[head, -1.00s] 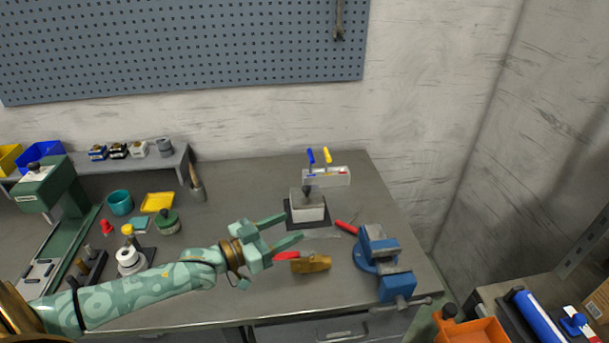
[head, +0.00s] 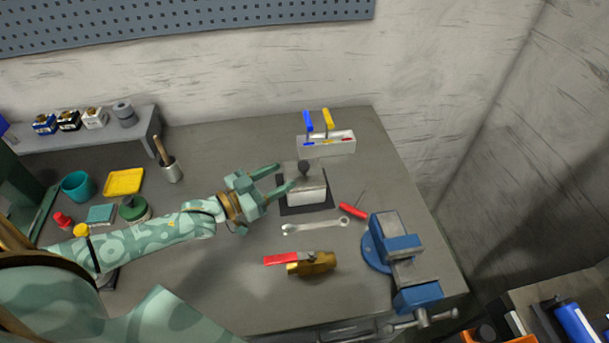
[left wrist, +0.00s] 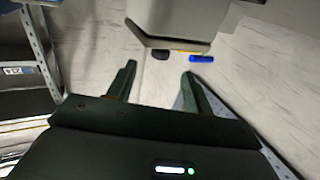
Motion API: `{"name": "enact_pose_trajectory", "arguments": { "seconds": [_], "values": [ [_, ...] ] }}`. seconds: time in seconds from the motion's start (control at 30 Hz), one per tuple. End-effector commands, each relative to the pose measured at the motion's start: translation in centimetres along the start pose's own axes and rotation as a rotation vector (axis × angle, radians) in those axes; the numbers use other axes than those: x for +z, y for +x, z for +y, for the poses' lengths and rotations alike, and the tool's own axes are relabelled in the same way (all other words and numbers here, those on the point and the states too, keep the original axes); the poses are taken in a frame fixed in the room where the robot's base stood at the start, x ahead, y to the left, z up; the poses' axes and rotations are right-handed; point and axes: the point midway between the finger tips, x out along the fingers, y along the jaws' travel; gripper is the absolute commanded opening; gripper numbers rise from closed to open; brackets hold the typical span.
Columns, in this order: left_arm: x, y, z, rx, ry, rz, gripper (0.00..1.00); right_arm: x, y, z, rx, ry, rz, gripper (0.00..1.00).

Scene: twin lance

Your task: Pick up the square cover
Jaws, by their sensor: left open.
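The square cover (head: 308,192), a pale grey block with a dark round knob (head: 304,168) on top, sits on a dark square base on the bench in the head view. My left gripper (head: 285,177) is open and empty just left of the knob, its fingers pointing toward it. One fingertip overlaps the cover's left edge in the picture; I cannot tell whether they touch. In the left wrist view the open fingers (left wrist: 160,84) show below a grey block with a dark knob, seemingly the cover (left wrist: 175,22) upside down. My right gripper is not in view.
A blue vise (head: 392,250) stands to the right. Bench between hammer and left arm is clear.

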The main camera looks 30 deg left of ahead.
Motion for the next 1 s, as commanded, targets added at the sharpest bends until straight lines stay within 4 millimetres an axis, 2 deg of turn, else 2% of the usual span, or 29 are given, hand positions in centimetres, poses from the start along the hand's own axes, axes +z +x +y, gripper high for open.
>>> {"name": "enact_pose_trajectory", "arguments": {
  "seconds": [0.27, 0.5, 0.8, 0.9, 1.0],
  "values": [
    [-0.1, 3.0, 0.0, 0.001, 0.002, 0.003, 0.51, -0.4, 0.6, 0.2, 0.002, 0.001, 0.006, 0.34],
    [-0.1, 6.9, 0.0, 0.000, 0.002, 0.002, 0.51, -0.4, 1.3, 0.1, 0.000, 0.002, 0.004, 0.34],
    [-0.2, 7.5, 0.0, 0.001, 0.001, 0.001, 0.51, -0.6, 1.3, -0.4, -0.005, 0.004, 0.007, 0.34],
    [-0.2, 7.5, 0.0, 0.000, 0.001, 0.001, 0.23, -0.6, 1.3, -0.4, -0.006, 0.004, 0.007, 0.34],
    [-0.2, 7.5, 0.0, 0.001, 0.001, 0.001, 0.00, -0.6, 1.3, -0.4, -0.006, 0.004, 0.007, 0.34]
  ]
}}
